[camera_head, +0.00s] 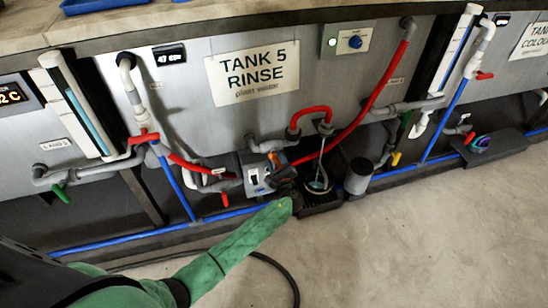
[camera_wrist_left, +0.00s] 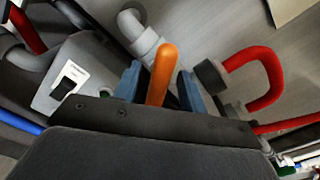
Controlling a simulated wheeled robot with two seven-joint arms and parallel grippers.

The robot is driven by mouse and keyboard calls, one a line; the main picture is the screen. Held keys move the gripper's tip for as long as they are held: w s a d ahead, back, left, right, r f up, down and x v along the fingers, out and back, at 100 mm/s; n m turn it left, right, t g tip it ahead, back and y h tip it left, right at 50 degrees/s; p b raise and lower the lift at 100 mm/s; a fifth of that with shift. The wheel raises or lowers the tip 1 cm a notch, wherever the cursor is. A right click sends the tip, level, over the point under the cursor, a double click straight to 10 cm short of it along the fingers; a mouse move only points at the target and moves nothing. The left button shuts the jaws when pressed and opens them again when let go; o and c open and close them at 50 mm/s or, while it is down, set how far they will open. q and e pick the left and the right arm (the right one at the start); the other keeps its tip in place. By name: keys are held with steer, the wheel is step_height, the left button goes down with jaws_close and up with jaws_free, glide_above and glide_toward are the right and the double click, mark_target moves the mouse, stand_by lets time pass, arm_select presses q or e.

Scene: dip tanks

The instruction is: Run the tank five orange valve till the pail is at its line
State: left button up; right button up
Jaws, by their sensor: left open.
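The orange valve handle (camera_wrist_left: 162,75) stands between the two blue fingertips of my left gripper (camera_wrist_left: 160,88) in the left wrist view. The fingers are apart, with gaps beside the handle. In the head view the handle (camera_head: 274,159) shows as a small orange piece beside a grey-blue box under the TANK 5 RINSE sign (camera_head: 252,73). My left gripper (camera_head: 280,172) is dark there and reaches up to it from the green-sleeved arm. The pail (camera_head: 318,187) appears just right of the gripper, below a red bent spout. Its line and level are too small to read. My right gripper is not seen.
A grey-blue box with a switch (camera_wrist_left: 68,82) sits left of the handle. A red bent pipe (camera_wrist_left: 265,75) is close on the right. A grey cylinder (camera_head: 357,176) stands right of the pail. Red-handled valves and blue pipes line the wall. The floor (camera_head: 420,245) is clear at right.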

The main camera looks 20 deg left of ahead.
mark_target(276, 161)
arm_select(q)
steer(key=v, duration=0.4)
steer(key=shift+s+d, duration=0.25)
steer(key=shift+s, duration=0.1)
stand_by(0.3)
